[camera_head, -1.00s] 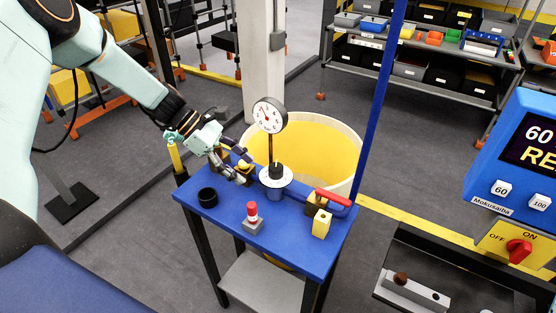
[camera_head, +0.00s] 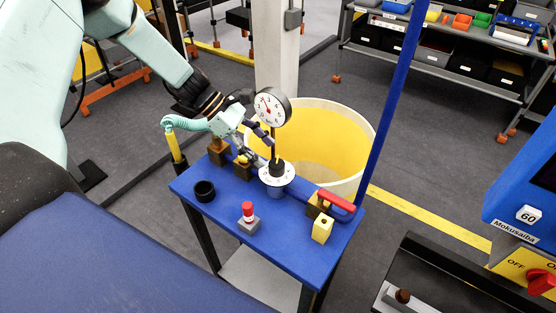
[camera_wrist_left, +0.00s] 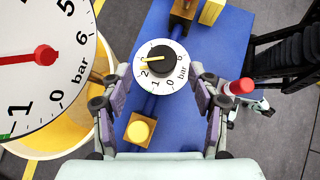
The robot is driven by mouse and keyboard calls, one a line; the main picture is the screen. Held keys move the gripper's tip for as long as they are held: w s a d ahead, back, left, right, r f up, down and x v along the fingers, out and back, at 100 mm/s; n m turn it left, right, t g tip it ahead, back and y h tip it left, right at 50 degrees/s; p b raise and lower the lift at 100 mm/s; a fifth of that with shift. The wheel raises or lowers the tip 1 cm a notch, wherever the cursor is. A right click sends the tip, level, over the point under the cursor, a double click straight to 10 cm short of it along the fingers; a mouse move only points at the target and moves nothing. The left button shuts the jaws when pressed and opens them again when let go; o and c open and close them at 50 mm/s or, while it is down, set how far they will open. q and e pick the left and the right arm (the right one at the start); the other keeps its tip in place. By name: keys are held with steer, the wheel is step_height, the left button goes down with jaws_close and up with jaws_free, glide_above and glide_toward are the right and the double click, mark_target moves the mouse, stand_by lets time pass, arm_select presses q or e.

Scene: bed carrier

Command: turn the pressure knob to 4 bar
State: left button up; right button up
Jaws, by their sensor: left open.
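The pressure knob (camera_head: 277,168) is black, on a round white dial on the blue table. In the left wrist view the knob (camera_wrist_left: 155,59) has a yellow pointer aimed left, just past the 2. My left gripper (camera_head: 263,148) is open beside and above the knob. In the left wrist view its fingers (camera_wrist_left: 161,74) spread on either side of the dial, and no contact shows. The pressure gauge (camera_head: 272,107), white with a red needle, stands behind the knob. The gauge (camera_wrist_left: 50,60) fills the left of the wrist view, partly cut off. My right gripper is out of view.
A yellow-lined tub (camera_head: 345,145) stands behind. A blue post (camera_head: 392,95) rises at the right.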

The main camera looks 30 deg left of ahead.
mark_target(276, 163)
arm_select(q)
steer(key=x, duration=0.5)
steer(key=shift+d+f, duration=0.15)
steer(key=shift+f, duration=0.05)
steer(key=shift+d+f, duration=0.1)
steer(key=shift+d, duration=0.05)
steer(key=shift+s+a, duration=0.25)
steer(key=shift+s, duration=0.05)
steer(key=shift+c, duration=0.2)
steer(key=shift+r, duration=0.2)
steer(key=shift+c, duration=0.8)
steer(key=shift+w+d+f, duration=0.15)
steer(key=shift+w+d, duration=0.05)
steer(key=shift+w, duration=0.05)
steer(key=c, duration=1)
